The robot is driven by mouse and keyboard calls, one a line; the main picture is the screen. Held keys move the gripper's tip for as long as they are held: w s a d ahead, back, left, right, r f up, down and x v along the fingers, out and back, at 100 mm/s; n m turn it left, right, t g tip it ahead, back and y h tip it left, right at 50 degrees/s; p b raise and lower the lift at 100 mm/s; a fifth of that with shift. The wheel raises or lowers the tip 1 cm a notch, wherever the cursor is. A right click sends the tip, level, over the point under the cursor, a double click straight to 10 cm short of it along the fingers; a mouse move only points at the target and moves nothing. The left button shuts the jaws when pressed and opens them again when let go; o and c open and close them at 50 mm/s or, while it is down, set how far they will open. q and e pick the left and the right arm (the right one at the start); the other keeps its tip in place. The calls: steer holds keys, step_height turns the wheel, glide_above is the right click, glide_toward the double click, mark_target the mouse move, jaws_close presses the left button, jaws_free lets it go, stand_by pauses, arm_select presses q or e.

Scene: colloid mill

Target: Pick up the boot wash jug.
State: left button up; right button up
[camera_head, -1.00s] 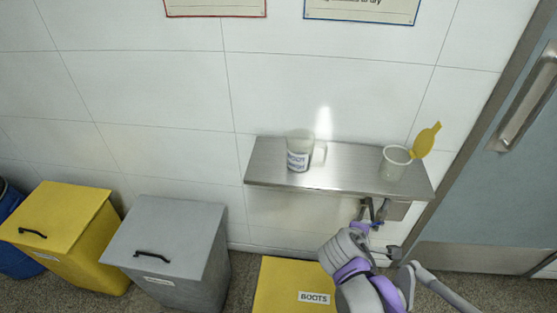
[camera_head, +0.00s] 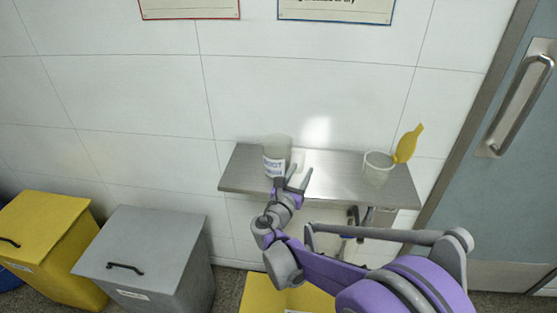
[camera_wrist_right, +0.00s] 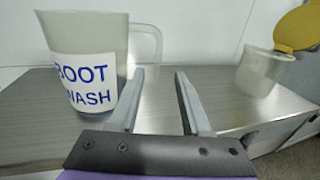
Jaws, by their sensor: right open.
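The boot wash jug (camera_head: 275,158) is a translucent jug with a white label in blue letters. It stands upright on the left part of the steel shelf (camera_head: 335,190). In the right wrist view the jug (camera_wrist_right: 88,65) is at the left, with its handle (camera_wrist_right: 150,45) pointing right. My right gripper (camera_head: 294,178) is at the shelf's front edge, just right of the jug. In the wrist view its two fingers (camera_wrist_right: 157,98) are apart with nothing between them. The left finger overlaps the jug's handle side in the picture; I cannot tell if they touch. My left gripper is not in view.
A second translucent container (camera_head: 378,170) with a raised yellow lid (camera_head: 408,143) stands at the shelf's right end. Below are a grey bin (camera_head: 145,255) and yellow bins (camera_head: 45,240). A door (camera_head: 510,170) is at the right. The shelf's middle is clear.

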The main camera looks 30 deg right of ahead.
steer(key=shift+x, duration=3.2)
steer(key=shift+w+a+r, duration=0.1)
steer(key=shift+a+r, duration=0.05)
steer(key=shift+a, duration=0.05)
jaws_close()
